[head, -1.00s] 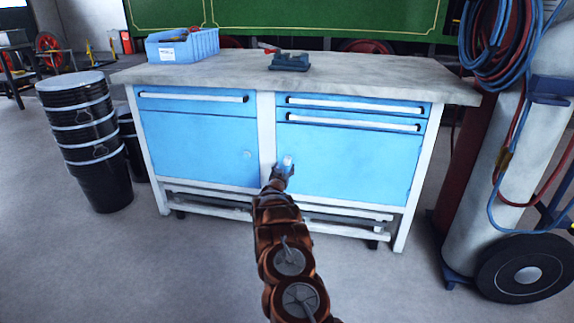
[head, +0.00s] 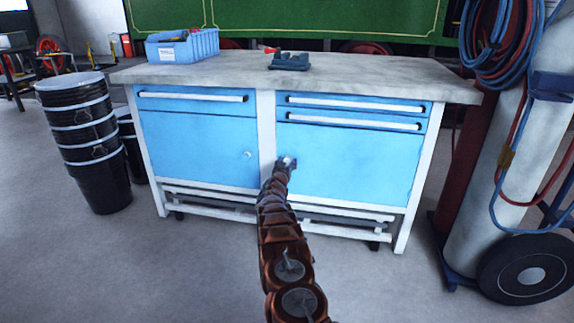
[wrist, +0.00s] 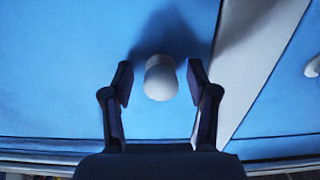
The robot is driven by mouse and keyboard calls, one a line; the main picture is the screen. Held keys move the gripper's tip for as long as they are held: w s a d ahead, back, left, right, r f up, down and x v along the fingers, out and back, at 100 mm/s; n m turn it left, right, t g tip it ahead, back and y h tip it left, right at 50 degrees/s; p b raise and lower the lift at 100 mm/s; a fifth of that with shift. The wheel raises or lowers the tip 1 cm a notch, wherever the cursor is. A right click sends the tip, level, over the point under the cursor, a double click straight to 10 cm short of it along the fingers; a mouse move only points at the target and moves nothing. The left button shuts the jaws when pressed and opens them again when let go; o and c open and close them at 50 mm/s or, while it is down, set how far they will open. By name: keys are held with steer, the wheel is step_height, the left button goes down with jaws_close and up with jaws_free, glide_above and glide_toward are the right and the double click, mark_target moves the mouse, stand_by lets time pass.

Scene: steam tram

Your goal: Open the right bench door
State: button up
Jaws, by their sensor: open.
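The right bench door (head: 350,160) is a blue panel under two drawers, and it looks shut. Its pale round knob (wrist: 161,78) sits near the door's edge by the white centre post. In the wrist view my gripper (wrist: 160,82) is open, with one finger on each side of the knob and a small gap visible on both sides. How deep the knob lies between the fingers is hard to judge. In the head view my gripper (head: 286,163) is small at the door's edge by the post and mostly covers the knob.
The left door (head: 200,148) has its own knob (head: 247,154) and is shut. A blue bin (head: 183,46) and a dark vise-like tool (head: 290,61) are on the bench top. Black buckets (head: 85,140) stand left, gas cylinders (head: 490,180) right. Floor in front is clear.

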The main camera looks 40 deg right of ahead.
steer(key=shift+w, duration=0.1)
stand_by(0.3)
jaws_close()
stand_by(0.4)
